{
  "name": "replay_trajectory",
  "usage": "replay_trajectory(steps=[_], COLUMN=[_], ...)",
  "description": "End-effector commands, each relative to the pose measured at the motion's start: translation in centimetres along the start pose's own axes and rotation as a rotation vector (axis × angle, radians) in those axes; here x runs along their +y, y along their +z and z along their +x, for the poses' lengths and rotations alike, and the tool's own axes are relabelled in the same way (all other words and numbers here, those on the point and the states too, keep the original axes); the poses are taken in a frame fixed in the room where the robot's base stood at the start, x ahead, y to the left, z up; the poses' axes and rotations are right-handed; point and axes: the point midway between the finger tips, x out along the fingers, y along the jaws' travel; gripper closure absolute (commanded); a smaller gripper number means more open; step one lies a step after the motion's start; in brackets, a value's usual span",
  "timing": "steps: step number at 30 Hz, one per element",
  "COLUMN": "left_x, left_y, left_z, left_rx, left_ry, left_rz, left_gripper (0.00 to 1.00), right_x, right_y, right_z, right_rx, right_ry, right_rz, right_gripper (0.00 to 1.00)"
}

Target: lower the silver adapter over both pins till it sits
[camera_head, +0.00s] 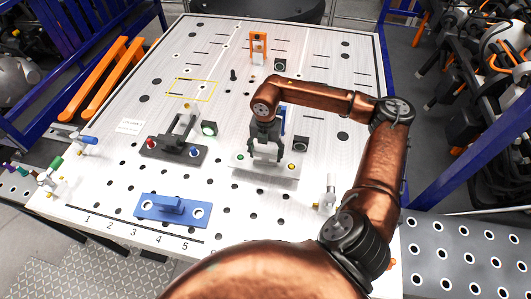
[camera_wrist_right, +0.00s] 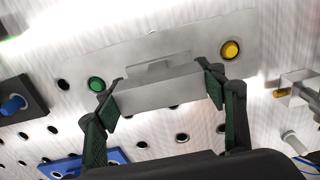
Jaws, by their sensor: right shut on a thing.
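My right gripper (camera_head: 267,155) is shut on the silver adapter (camera_wrist_right: 160,92), a light grey block with a finger at each end in the right wrist view. A flat silver plate (camera_head: 262,171) lies at the block, with a green round piece (camera_wrist_right: 96,84) and a yellow one (camera_wrist_right: 230,50) near its ends. I cannot tell whether these are pin tops passing through holes, nor whether there is a gap underneath. To the left, a dark base (camera_head: 162,153) carries a red pin (camera_head: 151,142) and a blue pin (camera_head: 194,152). My left gripper is out of view.
A blue plate (camera_head: 158,212) with a handle and two holes lies in front on the perforated table. An orange part (camera_head: 258,47) stands at the back. A metal fitting (camera_head: 327,197) stands to the right, near my arm. Free table lies between these parts.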

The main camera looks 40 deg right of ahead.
Motion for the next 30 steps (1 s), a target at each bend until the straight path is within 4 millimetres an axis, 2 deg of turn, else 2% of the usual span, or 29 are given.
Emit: replay_trajectory(steps=[30], left_x=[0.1], left_y=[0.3], left_z=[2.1], left_rx=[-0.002], left_ry=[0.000], left_rz=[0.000], left_gripper=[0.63], right_x=[0.1], right_y=[0.1], right_z=[2.7], right_rx=[-0.001], right_ry=[0.003], right_rz=[0.000], right_gripper=[0.94])
